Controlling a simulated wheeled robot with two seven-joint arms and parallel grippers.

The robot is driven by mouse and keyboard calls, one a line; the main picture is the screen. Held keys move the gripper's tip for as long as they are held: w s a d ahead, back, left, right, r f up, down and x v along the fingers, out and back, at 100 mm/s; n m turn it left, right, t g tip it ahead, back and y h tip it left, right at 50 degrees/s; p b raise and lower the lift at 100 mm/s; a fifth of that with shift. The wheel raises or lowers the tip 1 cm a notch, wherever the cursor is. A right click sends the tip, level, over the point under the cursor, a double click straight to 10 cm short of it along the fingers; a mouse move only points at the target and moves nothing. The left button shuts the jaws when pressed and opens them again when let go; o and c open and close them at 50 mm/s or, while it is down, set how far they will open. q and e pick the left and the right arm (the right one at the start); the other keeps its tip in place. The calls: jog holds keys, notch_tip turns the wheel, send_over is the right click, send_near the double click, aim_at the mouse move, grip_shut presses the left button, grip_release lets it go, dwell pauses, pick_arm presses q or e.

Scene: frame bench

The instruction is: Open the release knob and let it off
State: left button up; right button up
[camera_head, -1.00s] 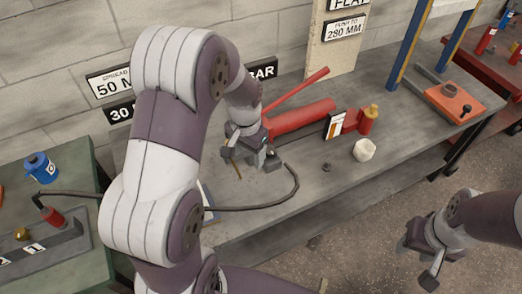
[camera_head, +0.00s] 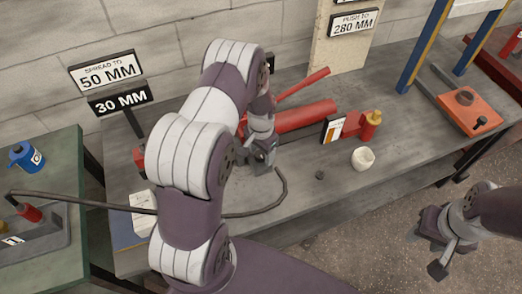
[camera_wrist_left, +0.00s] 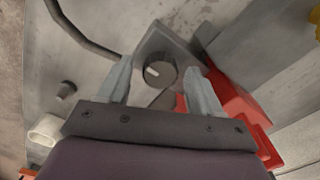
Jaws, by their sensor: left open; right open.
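A round grey knob (camera_wrist_left: 160,73) with a white mark sits on a grey metal block (camera_wrist_left: 182,42) in the left wrist view. Which knob is the release knob is not labelled in these frames. My left gripper (camera_wrist_left: 162,85) is open, its fingers on either side of the knob in that view; I cannot tell whether they touch it. In the head view my left gripper (camera_head: 262,158) is low over the bench, and my arm hides much of what is near it. My right gripper (camera_head: 437,252) is open and empty beyond the bench's front edge, over the floor.
A black hose (camera_head: 85,203) runs from a grey unit (camera_head: 45,240) on the green table to near my left gripper.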

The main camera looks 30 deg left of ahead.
pick_arm(q)
jog(key=shift+s, duration=0.1)
jog(key=c, duration=1.1)
jog(key=shift+o, duration=0.2)
